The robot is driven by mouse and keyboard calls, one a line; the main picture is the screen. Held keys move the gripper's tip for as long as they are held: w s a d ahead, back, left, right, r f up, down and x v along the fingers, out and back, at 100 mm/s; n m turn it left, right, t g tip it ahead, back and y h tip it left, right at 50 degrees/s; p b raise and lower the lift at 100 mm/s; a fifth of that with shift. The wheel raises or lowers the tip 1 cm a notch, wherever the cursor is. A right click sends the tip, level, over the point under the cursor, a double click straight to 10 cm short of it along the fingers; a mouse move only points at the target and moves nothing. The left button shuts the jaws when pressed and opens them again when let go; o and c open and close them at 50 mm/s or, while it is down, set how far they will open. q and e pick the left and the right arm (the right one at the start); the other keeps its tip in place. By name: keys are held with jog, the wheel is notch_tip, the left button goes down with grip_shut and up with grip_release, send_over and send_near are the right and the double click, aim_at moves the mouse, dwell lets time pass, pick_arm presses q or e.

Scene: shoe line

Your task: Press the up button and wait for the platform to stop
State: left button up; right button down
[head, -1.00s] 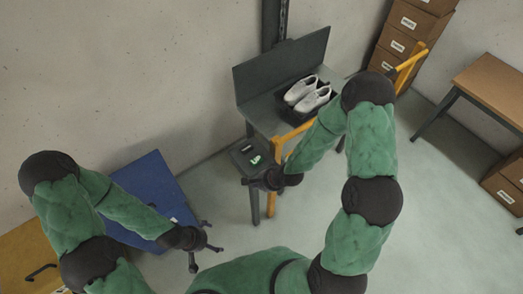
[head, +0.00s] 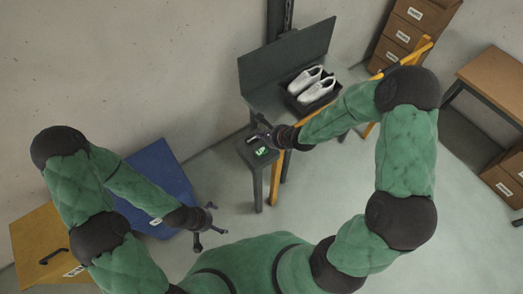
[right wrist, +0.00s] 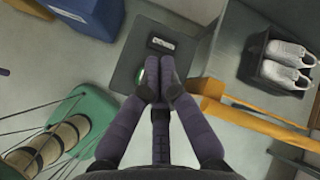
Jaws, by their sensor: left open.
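The green UP button (head: 262,151) is on top of a dark control stand (head: 244,153) in the head view. In the right wrist view the green button (right wrist: 141,76) shows partly behind my fingers. My right gripper (head: 258,133) is over the stand, close to the button; in the right wrist view its fingertips (right wrist: 160,73) are together with nothing between them. I cannot tell whether they touch the stand. The dark platform (head: 260,92) with an upright back panel holds a black tray (head: 321,104) of white shoes (head: 311,84). My left gripper (head: 210,226) is open and empty.
A blue box (head: 155,170) and a yellow box (head: 40,240) are at the left, near my left arm. Yellow rails (head: 279,170) run beside the platform. Brown labelled boxes (head: 400,33) and a wooden table (head: 492,80) are at the right. The floor between is clear.

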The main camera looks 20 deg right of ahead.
aim_at(262, 153)
notch_tip(262, 153, down, 8)
jog(key=b, duration=0.8)
jog(key=shift+b, duration=0.4)
jog(key=shift+f, duration=0.4)
jog(key=shift+f, duration=0.1)
dwell(0.8)
jog(key=shift+f, duration=0.3)
